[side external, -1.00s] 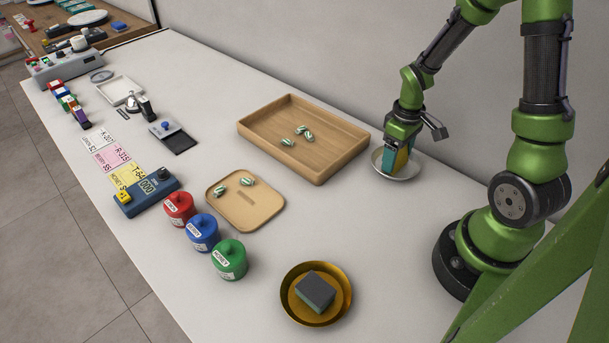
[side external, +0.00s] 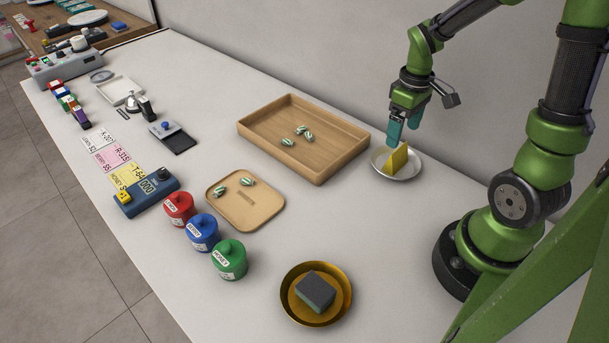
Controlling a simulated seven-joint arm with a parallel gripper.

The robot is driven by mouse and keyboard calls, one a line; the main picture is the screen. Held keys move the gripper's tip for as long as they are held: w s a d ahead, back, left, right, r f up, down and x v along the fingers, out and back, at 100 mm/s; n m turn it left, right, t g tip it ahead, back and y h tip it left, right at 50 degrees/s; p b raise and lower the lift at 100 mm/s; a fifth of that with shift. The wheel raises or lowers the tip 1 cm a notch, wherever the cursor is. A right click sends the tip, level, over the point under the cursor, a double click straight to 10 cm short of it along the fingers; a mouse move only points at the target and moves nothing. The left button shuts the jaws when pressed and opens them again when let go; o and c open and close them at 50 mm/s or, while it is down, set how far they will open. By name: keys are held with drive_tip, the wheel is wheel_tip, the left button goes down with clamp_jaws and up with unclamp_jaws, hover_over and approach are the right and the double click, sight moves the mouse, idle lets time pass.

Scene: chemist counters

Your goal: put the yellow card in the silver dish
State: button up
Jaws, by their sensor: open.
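The silver dish (side external: 412,174) stands on the counter at the right, beside the wooden tray. A yellow piece (side external: 397,160) stands upright in it, tilted a little; it looks like a thick card or wedge, and I see no writing on it. My gripper (side external: 406,128) is above the dish, its teal fingers apart and empty, clear of the yellow piece. A flat yellow card with printing (side external: 125,176) lies on the counter at the left, partly behind a blue device.
A wooden tray (side external: 330,168) with striped candies is left of the dish. A smaller tan tray (side external: 262,217) also holds candies. Red, blue and green jars (side external: 229,260) stand in front. A brass bowl (side external: 343,300) holds a dark block. Bare counter lies between bowl and dish.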

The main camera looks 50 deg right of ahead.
wheel_tip(320, 180, up, 4)
drive_tip(key=shift+f, duration=0.15)
drive_tip(key=s+a+r+m+t+y, duration=0.1)
drive_tip(key=a+r+m+t, duration=0.1)
drive_tip(key=a+r, duration=0.3)
drive_tip(key=s+a+r+m+t+y, duration=0.1)
drive_tip(key=a+r+t, duration=0.4)
drive_tip(key=a, duration=0.6)
drive_tip(key=shift+s+a+r+m, duration=0.15)
drive_tip(key=shift+s+r+m, duration=0.35)
drive_tip(key=shift+s+r, duration=0.25)
